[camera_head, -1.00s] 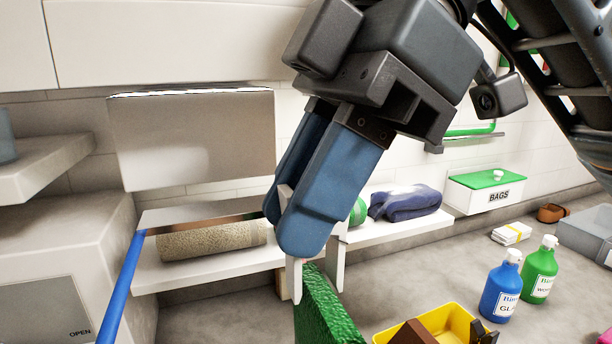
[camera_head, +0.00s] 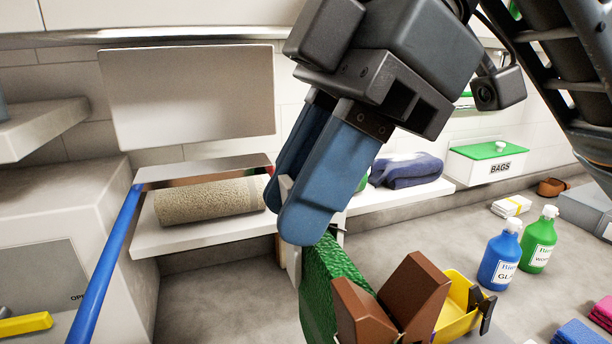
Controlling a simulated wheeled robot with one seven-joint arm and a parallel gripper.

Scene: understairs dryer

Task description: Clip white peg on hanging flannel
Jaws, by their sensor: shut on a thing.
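My gripper (camera_head: 297,225) has blue fingers and is shut on the white peg (camera_head: 292,258), with the fingers pointing down. The fingers hide most of the peg; pale prongs show on both sides of them. The green textured flannel (camera_head: 345,290) hangs just below the fingertips. Its top edge lies close to the peg's prongs. The fingers partly cover this spot, so I cannot tell whether the peg grips the cloth.
Brown blocky pieces (camera_head: 413,295) stand right beside the flannel, before a yellow container (camera_head: 457,305). A blue bottle (camera_head: 500,260) and a green bottle (camera_head: 538,243) stand at right. A blue pole (camera_head: 108,265) and a shelf with a rolled beige towel (camera_head: 208,199) are left.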

